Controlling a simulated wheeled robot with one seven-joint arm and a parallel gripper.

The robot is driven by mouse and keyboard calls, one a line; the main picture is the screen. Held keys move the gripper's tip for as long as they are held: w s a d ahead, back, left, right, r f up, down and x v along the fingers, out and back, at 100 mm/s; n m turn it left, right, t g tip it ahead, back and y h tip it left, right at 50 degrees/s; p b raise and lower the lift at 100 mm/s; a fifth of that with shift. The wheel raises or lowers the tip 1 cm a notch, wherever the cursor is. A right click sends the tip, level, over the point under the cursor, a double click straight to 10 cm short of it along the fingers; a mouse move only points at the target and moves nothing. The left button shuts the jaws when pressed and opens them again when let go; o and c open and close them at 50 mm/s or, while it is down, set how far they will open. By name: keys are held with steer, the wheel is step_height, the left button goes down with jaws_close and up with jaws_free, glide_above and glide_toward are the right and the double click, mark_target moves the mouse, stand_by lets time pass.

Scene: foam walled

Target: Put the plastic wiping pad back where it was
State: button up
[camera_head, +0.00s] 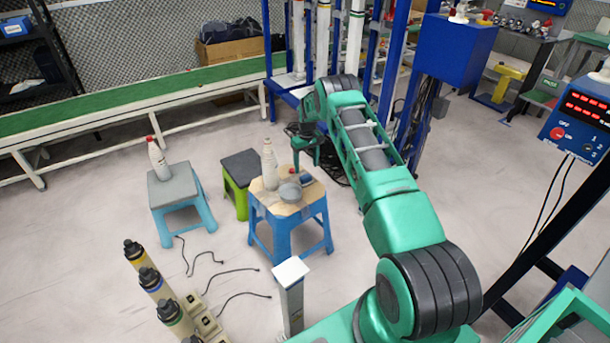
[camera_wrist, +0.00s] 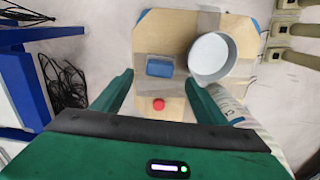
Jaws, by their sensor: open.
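A small blue rectangular block, seemingly the wiping pad (camera_wrist: 160,66), lies on the wooden top of a blue-legged stool (camera_wrist: 152,31). In the head view the pad (camera_head: 307,181) is at the right of the stool top, beside a grey-white round bowl (camera_head: 290,191). My gripper (camera_head: 306,163) is above the stool, pointing down. In the wrist view my gripper (camera_wrist: 159,76) is open and empty, its two fingers on either side of the pad in the picture and apart from it. The pad's height below the fingers is hard to judge.
On the same stool stand a white bottle (camera_head: 269,166) and a red round thing (camera_wrist: 158,104); the bowl (camera_wrist: 212,58) is right of the pad. A dark-topped green stool (camera_head: 240,167) and a light-blue stool (camera_head: 174,187) with a bottle (camera_head: 157,158) stand left.

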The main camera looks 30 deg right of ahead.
steer(key=shift+r, duration=2.15)
step_height(320, 180, up, 18)
steer(key=m, duration=0.2)
glide_above(306, 176)
steer(key=s, duration=0.8)
steer(key=s+a+r+m, duration=0.1)
steer(key=s+r, duration=1.2)
steer(key=s+a+r+m, duration=0.1)
steer(key=s+a, duration=0.2)
steer(key=s, duration=1)
steer(key=s+a+r+m, duration=0.1)
steer(key=s+a, duration=0.3)
steer(key=s, duration=0.8)
steer(key=s+a+r+m, duration=0.1)
steer(key=s+a, duration=0.3)
steer(key=s, duration=0.9)
steer(key=shift+s+r+m, duration=0.3)
steer(key=shift+r+m, duration=0.1)
steer(key=shift+r, duration=0.25)
